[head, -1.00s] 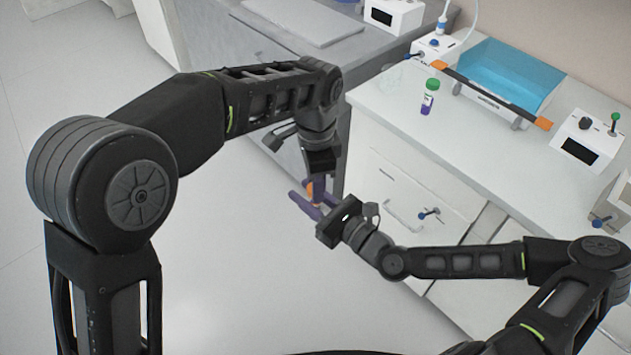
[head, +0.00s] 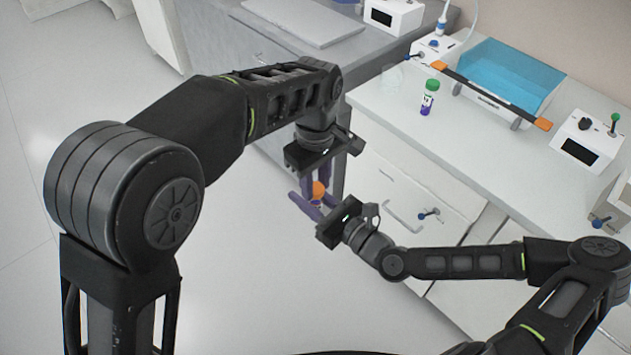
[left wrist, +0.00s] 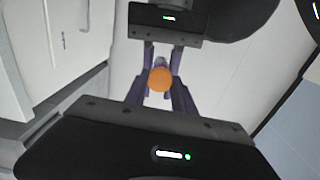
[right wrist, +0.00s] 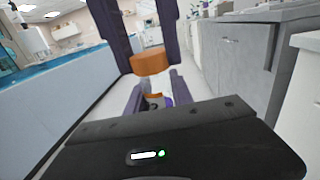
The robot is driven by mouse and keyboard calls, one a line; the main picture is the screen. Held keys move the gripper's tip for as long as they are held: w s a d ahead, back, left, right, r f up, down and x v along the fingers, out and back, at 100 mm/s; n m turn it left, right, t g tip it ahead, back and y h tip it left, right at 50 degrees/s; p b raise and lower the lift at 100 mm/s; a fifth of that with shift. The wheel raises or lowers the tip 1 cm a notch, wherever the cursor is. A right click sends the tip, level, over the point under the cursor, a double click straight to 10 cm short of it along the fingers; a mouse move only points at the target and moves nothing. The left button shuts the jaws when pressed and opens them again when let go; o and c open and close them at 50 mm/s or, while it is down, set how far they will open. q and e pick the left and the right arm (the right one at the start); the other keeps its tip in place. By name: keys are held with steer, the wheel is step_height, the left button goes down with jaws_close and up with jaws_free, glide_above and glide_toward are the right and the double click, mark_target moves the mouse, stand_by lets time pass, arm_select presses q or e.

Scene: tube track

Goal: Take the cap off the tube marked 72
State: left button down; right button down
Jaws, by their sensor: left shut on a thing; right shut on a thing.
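My left gripper (head: 318,184) points down from above, shut on an orange cap (head: 319,189). The cap also shows between its purple fingers in the left wrist view (left wrist: 160,79) and the right wrist view (right wrist: 150,63). My right gripper (head: 314,206) comes in from the right, below the left one, and is shut on a tube (right wrist: 156,101), mostly hidden by its fingers. In the right wrist view the cap stands above the tube's visible part with a pale gap between; I cannot tell whether they still touch. The tube's dark marking is not fully readable.
A green-capped tube (head: 429,97) with purple contents stands on the white counter (head: 400,118). A blue basin (head: 512,75) with an orange-ended bar and a device with a dark screen (head: 581,149) are farther right. Both grippers are over open floor before the drawers (head: 395,200).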

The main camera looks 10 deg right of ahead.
mark_target(315, 188)
arm_select(q)
steer(key=shift+r, duration=0.25)
stand_by(0.7)
steer(key=shift+r, duration=0.9)
steer(key=shift+r, duration=2)
